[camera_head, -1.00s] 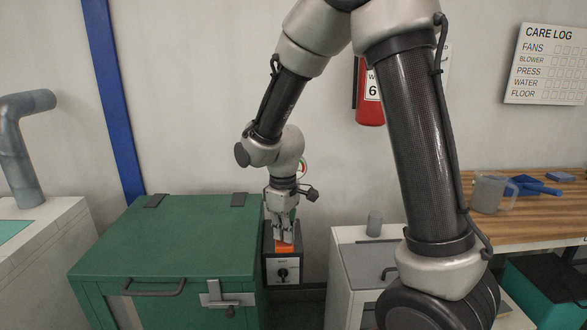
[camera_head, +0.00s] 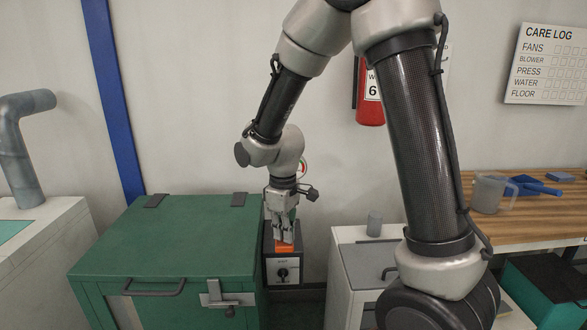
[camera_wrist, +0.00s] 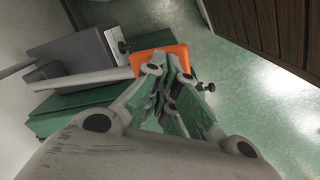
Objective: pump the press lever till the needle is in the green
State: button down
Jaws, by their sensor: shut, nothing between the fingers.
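The press (camera_head: 285,271) is a small grey box with a dark knob, standing between the green chest and the white cabinet. Its lever ends in an orange pad (camera_head: 285,248). In the wrist view a pale lever bar (camera_wrist: 90,80) runs to the orange pad (camera_wrist: 165,52). My gripper (camera_head: 284,241) is shut and empty, pointing down with its fingertips at the orange pad. In the wrist view the fingertips (camera_wrist: 178,66) overlap the pad; I cannot tell whether they touch it. Only a sliver of the gauge (camera_head: 303,167) shows behind my wrist; its needle is hidden.
The green chest (camera_head: 180,235) stands close on the left. The white cabinet (camera_head: 345,265) stands on the right with a small grey cylinder (camera_head: 375,223) on top. A wooden bench (camera_head: 530,225) with a jug (camera_head: 490,194) is further right. A fire extinguisher (camera_head: 369,95) hangs behind.

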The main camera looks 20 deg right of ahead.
notch_tip(320, 180, down, 9)
jog(key=shift+r, duration=0.15)
dwell(0.6)
notch_tip(320, 180, up, 10)
jog(key=shift+r, duration=0.1)
dwell(1.0)
dwell(0.5)
notch_tip(320, 180, down, 10)
dwell(0.9)
jog(key=shift+r, duration=5)
